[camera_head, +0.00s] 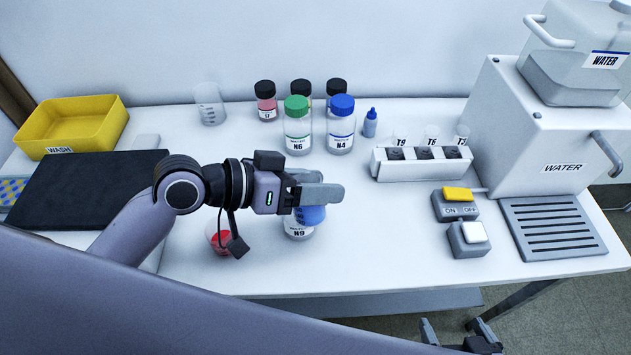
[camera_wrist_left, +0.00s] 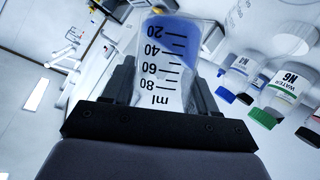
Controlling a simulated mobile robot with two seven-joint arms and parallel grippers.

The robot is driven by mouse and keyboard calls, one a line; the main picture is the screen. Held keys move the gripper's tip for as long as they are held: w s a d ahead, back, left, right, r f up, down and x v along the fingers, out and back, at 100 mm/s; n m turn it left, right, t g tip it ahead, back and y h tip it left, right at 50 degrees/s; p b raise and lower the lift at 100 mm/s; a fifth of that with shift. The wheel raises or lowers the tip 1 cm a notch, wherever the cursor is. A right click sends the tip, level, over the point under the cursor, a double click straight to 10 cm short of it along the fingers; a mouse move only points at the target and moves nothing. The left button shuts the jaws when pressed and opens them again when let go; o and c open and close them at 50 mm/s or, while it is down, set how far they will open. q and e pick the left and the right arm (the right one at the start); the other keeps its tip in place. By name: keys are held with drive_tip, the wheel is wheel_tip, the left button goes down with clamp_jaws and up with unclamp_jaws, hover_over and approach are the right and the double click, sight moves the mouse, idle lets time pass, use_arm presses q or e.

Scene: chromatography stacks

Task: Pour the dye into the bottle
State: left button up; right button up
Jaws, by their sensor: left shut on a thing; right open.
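My left gripper (camera_head: 318,193) is shut on a clear beaker holding blue dye (camera_head: 312,214). In the left wrist view the beaker (camera_wrist_left: 160,85) has ml marks, and the dye (camera_wrist_left: 165,40) lies at its far end with a slanted surface. In the head view the beaker overlaps the upper part of the clear bottle marked N9 (camera_head: 299,232). The bottle's mouth is hidden, so I cannot tell whether they touch. My right gripper (camera_head: 456,336) is open and empty at the bottom edge of the head view, low in front of the table.
A beaker of red dye (camera_head: 222,242) stands under my left arm. Behind are the green-capped N6 bottle (camera_head: 298,130) and blue-capped N4 bottle (camera_head: 340,130). A white rack (camera_head: 420,170), switches (camera_head: 456,207) and water dispenser (camera_head: 560,130) stand to the right; a yellow wash tray (camera_head: 72,128) is left.

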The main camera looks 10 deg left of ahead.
use_arm(q)
drive_tip(key=shift+w+r+n+g+p, duration=0.1)
drive_tip(key=shift+r+n+g+p, duration=0.05)
drive_tip(key=shift+n+g+p, duration=0.3)
idle(0.3)
drive_tip(key=shift+r+n+h+p, duration=0.1)
drive_tip(key=shift+n+h+p, duration=0.15)
drive_tip(key=shift+h+p, duration=0.15)
drive_tip(key=shift+a+n+g, duration=0.1)
drive_tip(key=shift+n+g, duration=0.15)
drive_tip(key=shift+n, duration=0.25)
drive_tip(key=shift+w, duration=0.1)
